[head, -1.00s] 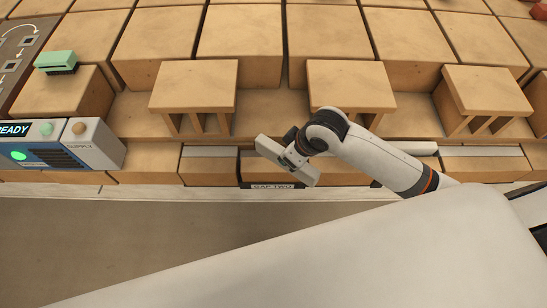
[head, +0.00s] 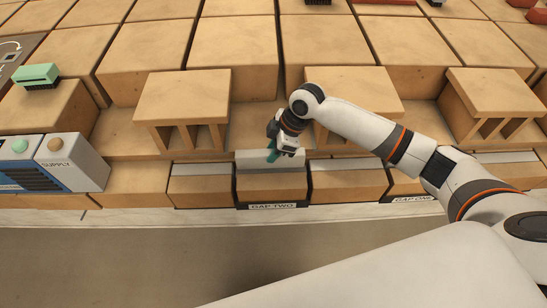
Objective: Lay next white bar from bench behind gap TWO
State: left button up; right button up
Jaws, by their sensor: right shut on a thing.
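My right gripper (head: 275,155) is shut on a pale white bar (head: 252,160). The bar lies level across the front row, behind the black GAP TWO label (head: 272,206) and over the brick (head: 270,188) there. It looks a little higher than the pale strips on either side. I cannot tell whether it touches the brick beneath. A teal part shows at the fingertips, in front of the bar. The gripper hides part of the bar's top. My left gripper is not in view.
Pale strips lie on the front bricks to the left (head: 203,169) and right (head: 345,164). A slotted brick (head: 182,95) rises behind. The SUPPLY box (head: 75,160) and a green block (head: 36,73) are at left. The GAP ONE label (head: 413,199) is at right.

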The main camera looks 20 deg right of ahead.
jog(key=shift+f, duration=1.7)
jog(key=o, duration=0.7)
jog(key=v, duration=1.2)
